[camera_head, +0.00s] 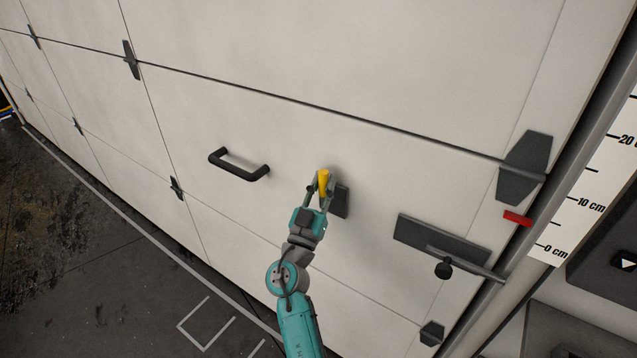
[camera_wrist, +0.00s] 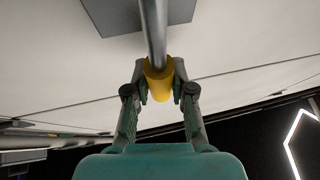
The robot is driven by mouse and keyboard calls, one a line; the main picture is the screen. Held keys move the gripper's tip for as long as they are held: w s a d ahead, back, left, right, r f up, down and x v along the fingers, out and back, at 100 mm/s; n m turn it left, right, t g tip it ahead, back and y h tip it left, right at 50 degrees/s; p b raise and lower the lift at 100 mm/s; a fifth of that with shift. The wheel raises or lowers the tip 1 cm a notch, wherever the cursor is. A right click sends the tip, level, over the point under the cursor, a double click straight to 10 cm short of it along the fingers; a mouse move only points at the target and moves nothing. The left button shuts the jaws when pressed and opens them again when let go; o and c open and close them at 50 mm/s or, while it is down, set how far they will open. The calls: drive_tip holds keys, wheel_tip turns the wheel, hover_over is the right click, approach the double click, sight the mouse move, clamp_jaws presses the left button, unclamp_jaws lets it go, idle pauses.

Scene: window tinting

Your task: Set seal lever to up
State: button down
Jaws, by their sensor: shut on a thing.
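The seal lever (camera_head: 324,181) is a yellow-gripped lever on a dark mounting plate (camera_head: 341,202) on the white sectional door. Its yellow end points toward the top of the picture in the head view. In the wrist view, a grey rod runs from the dark plate (camera_wrist: 130,14) to the yellow grip (camera_wrist: 159,84). My gripper (camera_head: 321,186) is shut on the yellow grip, with one finger on each side of it. The fingers hide part of the lever and its pivot in the head view.
A black pull handle (camera_head: 240,168) is on the door to the left of the lever. A dark latch plate (camera_head: 440,240) with a rod and black knob is to the right. A scale strip (camera_head: 594,195) with a red marker (camera_head: 517,219) stands at the door's right edge.

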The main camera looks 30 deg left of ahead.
drive_tip(key=shift+d+f+m, duration=0.15)
drive_tip(key=shift+d+m, duration=0.05)
drive_tip(key=shift+m, duration=0.2)
drive_tip(key=c, duration=1)
unclamp_jaws()
drive_tip(key=shift+o, duration=0.2)
drive_tip(key=v, duration=1.2)
